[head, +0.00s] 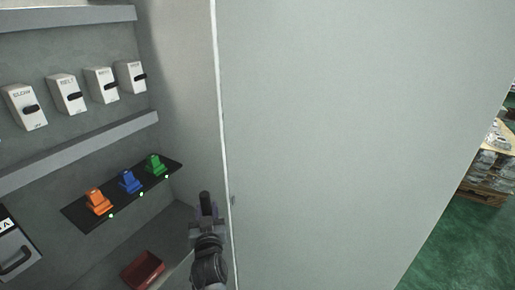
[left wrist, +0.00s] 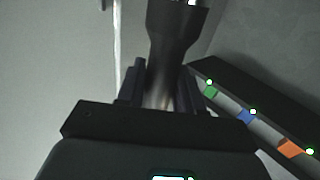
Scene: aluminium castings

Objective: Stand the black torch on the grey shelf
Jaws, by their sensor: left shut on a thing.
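The black torch (head: 205,198) stands up from my left gripper (head: 207,224) near the cabinet's right side wall. In the left wrist view the torch (left wrist: 172,42) is a dark cylinder with a wider head, between the two fingers of my left gripper (left wrist: 162,85), which is shut on it. Its lower part is hidden by the gripper. Grey ledges run along the cabinet's back, one at the top (head: 60,19) and one at mid height (head: 90,148); I cannot tell which is the grey shelf. My right gripper is not in view.
A black strip (head: 70,213) carries orange (head: 98,201), blue (head: 130,181) and green (head: 155,164) devices. Several white switch boxes (head: 67,94) line the back wall. A red bin (head: 143,270) sits below. A large pale panel (head: 330,130) fills the right. A loaded pallet (head: 485,198) stands beyond.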

